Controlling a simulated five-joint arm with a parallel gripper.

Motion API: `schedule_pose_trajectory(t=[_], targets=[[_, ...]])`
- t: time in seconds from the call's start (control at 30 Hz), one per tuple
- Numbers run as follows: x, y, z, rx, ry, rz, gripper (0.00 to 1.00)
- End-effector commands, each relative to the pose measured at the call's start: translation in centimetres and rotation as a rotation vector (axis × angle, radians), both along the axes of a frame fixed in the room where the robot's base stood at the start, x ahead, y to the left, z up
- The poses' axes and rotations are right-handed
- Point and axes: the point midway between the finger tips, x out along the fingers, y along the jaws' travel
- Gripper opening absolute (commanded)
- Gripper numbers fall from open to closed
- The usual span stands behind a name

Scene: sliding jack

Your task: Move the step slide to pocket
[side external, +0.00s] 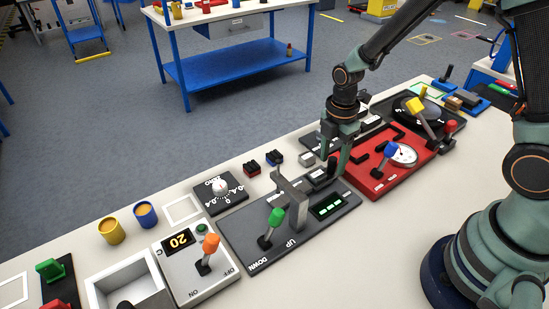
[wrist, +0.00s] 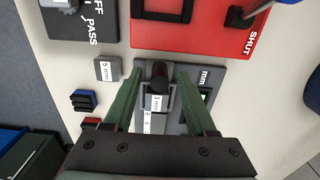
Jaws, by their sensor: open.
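The step slide (wrist: 153,101) is a grey stepped piece with white labels, one reading 3 mm, and a black knob (wrist: 159,70) at its far end in the wrist view. It lies by the dark grey jack panel (side external: 245,228), which has a green display (side external: 330,206), a grey upright (side external: 292,203) and a green-handled lever (side external: 272,222). My gripper (wrist: 160,76) is open, with one finger on each side of the slide and knob. In the side view my gripper (side external: 336,168) is low at the panel's far end and partly hides the slide. I cannot make out the pocket.
A red panel (side external: 400,160) with a dial and blue-handled lever is right of my gripper. A loose grey 5 mm block (wrist: 107,68) and small blue (wrist: 85,101) and red blocks lie left of it. A thermostat box (side external: 190,268) stands nearer the front.

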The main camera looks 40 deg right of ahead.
Motion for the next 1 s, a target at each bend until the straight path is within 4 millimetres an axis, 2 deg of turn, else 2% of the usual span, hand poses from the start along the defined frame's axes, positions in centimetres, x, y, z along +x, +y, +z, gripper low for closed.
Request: schedule_pose_trajectory(t=[0.13, 0.4, 0.43, 0.5, 0.57, 1.0], targets=[[0.01, 0.0, -0.72, 0.0, 0.0, 0.0, 0.57], [0.03, 0.0, -0.79, 0.0, -0.001, 0.0, 0.57], [0.03, 0.0, -0.78, 0.0, -0.001, 0.0, 0.49], [0.03, 0.0, -0.78, 0.0, -0.001, 0.0, 0.22], [0.03, 0.0, -0.77, 0.0, -0.001, 0.0, 0.0], [0.01, 0.0, -0.74, 0.0, -0.001, 0.0, 0.0]])
